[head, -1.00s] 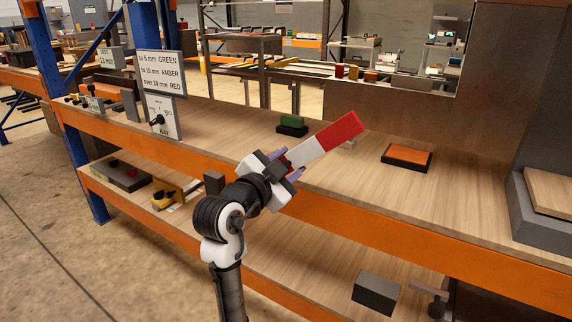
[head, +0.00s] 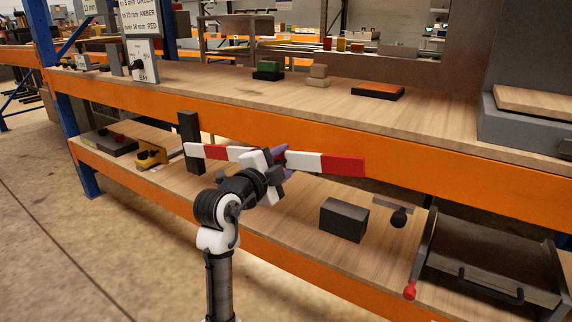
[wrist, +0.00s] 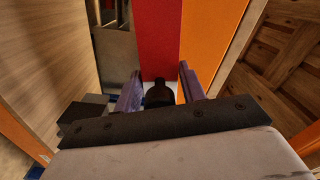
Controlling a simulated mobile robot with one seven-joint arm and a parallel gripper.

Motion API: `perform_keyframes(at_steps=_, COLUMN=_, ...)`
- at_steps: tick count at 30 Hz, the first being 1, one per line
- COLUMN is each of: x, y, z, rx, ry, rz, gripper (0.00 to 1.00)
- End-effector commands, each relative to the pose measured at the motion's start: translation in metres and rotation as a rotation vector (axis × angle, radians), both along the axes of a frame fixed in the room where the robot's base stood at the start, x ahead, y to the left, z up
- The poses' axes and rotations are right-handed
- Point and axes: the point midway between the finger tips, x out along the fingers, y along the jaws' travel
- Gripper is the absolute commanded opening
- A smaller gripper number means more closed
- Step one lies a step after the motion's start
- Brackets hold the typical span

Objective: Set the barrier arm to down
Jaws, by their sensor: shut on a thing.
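The barrier arm (head: 341,164) is a red and white striped bar. It lies almost level in front of the orange shelf beam, its right end slightly lower. Its left end is beside a dark upright post (head: 189,142) on the lower shelf. My gripper (head: 279,158) is shut on the barrier arm near its middle and hides part of it. In the wrist view the purple fingers (wrist: 160,88) stand either side of a dark knob (wrist: 159,93), with the bar's red band (wrist: 152,35) beyond.
A dark block (head: 344,220) and a dark knob (head: 398,217) are right of my gripper at the lower shelf. A tray with a red-tipped lever (head: 409,291) is at lower right. The upper shelf holds a green block (head: 268,68) and an orange-topped pad (head: 378,90).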

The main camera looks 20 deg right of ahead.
Motion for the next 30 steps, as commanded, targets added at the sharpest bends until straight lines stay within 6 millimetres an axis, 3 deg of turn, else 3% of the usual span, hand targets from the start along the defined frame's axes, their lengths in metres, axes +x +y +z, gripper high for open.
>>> perform_keyframes(at_steps=1, x=0.001, y=-0.001, z=-0.009, rx=0.005, ry=-0.006, rz=-0.004, gripper=0.00)
perform_keyframes(at_steps=6, x=0.004, y=-0.001, z=-0.017, rx=0.025, ry=-0.030, rz=-0.007, gripper=0.00)
perform_keyframes(at_steps=21, x=0.006, y=-0.001, z=-0.019, rx=0.032, ry=-0.041, rz=-0.006, gripper=0.00)
perform_keyframes(at_steps=22, x=0.006, y=-0.001, z=-0.019, rx=0.032, ry=-0.041, rz=-0.006, gripper=0.43)
perform_keyframes(at_steps=23, x=0.006, y=-0.001, z=-0.019, rx=0.032, ry=-0.041, rz=-0.006, gripper=0.47)
perform_keyframes(at_steps=30, x=0.007, y=0.000, z=-0.019, rx=0.033, ry=-0.042, rz=-0.003, gripper=0.47)
